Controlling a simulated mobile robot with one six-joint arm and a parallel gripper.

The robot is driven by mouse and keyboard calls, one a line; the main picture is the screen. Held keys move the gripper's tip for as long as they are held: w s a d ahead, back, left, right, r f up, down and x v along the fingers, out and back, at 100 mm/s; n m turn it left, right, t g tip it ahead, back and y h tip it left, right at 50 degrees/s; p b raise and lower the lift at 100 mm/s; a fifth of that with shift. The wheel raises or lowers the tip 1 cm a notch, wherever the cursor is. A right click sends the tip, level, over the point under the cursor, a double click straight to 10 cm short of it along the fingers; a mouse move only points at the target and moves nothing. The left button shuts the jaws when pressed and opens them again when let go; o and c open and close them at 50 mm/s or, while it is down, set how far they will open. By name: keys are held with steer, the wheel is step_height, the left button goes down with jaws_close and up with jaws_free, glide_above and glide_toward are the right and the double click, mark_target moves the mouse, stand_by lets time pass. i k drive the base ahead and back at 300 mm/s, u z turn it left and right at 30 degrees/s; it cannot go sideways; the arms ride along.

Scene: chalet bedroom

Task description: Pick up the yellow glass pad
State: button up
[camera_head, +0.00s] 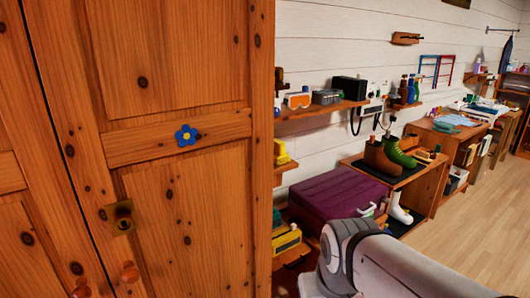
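I cannot make out the yellow glass pad with certainty. A small yellow object (281,152) sits on a shelf just right of the wardrobe, partly hidden by the wardrobe's edge. A yellow and dark box-like object (286,240) lies lower down, left of the purple chest. Both are too small to identify. A grey and white part of my own arm reaches in at the bottom, in front of the chest. My gripper's fingers do not show.
A wooden wardrobe (180,90) with a blue flower fills the left side, close by. A purple chest (336,191) stands beyond it. A shoe rack (430,188) holds boots. A wall shelf (322,109) carries goggles and boxes. Wooden floor (470,235) is clear at right.

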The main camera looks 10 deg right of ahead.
mark_target(280, 157)
steer(key=u, duration=2.85)
steer(key=k, duration=1.4)
steer(key=z, duration=1.95)
steer(key=i, duration=0.95)
steer(key=u, duration=0.05)
